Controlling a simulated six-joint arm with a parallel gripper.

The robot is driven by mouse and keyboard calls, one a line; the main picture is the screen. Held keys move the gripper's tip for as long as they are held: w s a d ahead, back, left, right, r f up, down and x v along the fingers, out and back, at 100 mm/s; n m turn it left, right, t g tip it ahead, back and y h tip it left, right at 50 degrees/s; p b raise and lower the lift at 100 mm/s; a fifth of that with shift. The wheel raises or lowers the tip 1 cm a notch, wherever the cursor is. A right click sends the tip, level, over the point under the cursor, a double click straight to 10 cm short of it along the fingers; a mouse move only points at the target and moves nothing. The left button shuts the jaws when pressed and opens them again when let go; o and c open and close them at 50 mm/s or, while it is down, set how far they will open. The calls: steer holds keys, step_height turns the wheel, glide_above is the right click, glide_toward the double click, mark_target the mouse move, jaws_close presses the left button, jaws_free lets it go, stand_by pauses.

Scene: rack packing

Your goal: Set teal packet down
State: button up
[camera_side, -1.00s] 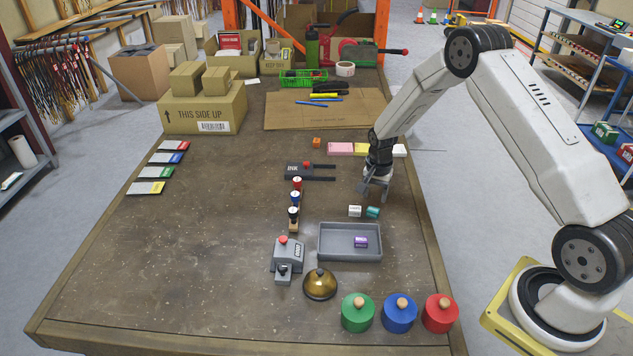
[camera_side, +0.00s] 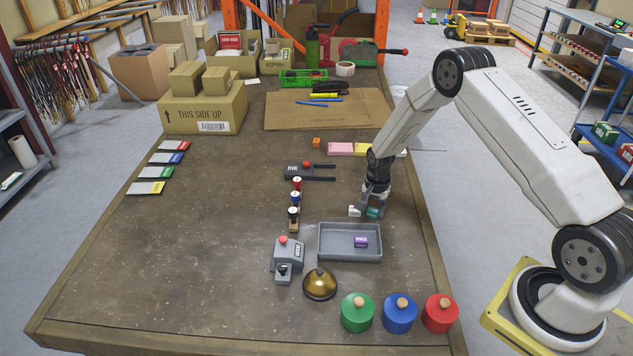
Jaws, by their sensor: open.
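The teal packet (camera_side: 373,212) is on the table just behind the grey tray (camera_side: 322,254), at the tray's right half. A white packet (camera_side: 354,211) is close beside it on the left. My gripper (camera_side: 369,209) is open and low over the table, with its fingers down around or beside the teal packet. The fingers hide part of the packet, and I cannot tell whether they touch it. The tray holds a purple packet (camera_side: 361,242) right of its middle.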

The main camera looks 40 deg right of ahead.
mark_target(374, 210)
stand_by(0.4)
jaws_close()
steer(key=shift+r, duration=0.15)
steer(key=shift+r, duration=0.4)
steer(key=shift+s+r, duration=0.2)
steer(key=shift+r, duration=1.05)
steer(key=s+a+r, duration=0.3)
steer(key=s+r, duration=0.6)
steer(key=s, duration=0.4)
steer(key=shift+a+r, duration=0.2)
steer(key=shift+a, duration=0.2)
